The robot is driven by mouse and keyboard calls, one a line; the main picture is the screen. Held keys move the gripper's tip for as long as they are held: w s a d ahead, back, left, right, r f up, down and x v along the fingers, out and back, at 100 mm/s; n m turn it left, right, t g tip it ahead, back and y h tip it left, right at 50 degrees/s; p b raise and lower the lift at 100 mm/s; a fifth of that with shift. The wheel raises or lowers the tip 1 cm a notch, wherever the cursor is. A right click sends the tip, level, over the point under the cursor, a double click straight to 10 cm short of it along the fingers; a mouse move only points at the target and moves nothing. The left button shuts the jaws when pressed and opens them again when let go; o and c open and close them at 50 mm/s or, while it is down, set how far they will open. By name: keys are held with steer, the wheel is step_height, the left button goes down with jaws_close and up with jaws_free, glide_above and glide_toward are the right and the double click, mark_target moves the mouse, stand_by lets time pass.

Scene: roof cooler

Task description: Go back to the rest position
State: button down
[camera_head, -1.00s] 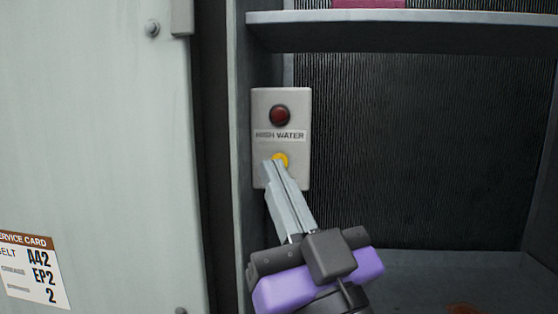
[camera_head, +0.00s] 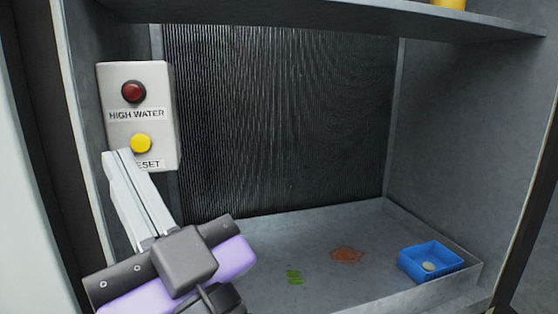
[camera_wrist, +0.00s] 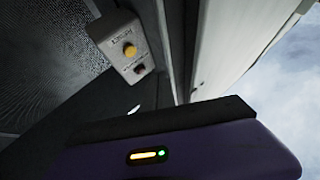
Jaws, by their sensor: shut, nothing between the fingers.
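My gripper (camera_head: 117,153) is shut and empty, with its grey fingers pointing up and left in the head view. Its tips show just below and left of the yellow button (camera_head: 140,143) on the grey HIGH WATER box (camera_head: 155,128). They cover part of the RESET label. I cannot tell from this view whether the tips touch the box. A dark red lamp (camera_head: 133,92) sits above the label and looks unlit. In the wrist view the box (camera_wrist: 122,40) shows at the upper middle with its yellow button (camera_wrist: 130,50), and my fingers do not show clearly.
The cooler's ribbed dark pad (camera_head: 285,120) stands at the back. A shelf (camera_head: 330,14) crosses above. The tray floor (camera_head: 330,285) holds a blue box (camera_head: 430,262) at right, a rusty stain (camera_head: 347,255) and green patches (camera_head: 294,277). The middle of the bay is open.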

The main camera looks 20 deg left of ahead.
steer(key=w+d+f+m+t+h, duration=0.2)
steer(key=d+f+m+t+h, duration=1.05)
steer(key=d+f, duration=1.05)
steer(key=s+d+f+g+h, duration=0.4)
steer(key=s+d+f+h, duration=0.1)
steer(key=s+d+f, duration=0.4)
steer(key=s+d+f+g+h, duration=0.4)
steer(key=s+d+f, duration=0.5)
steer(key=s, duration=0.5)
steer(key=shift+s+f+g+h, duration=0.15)
steer(key=shift+f+g+h, duration=0.2)
steer(key=shift+f+g, duration=0.4)
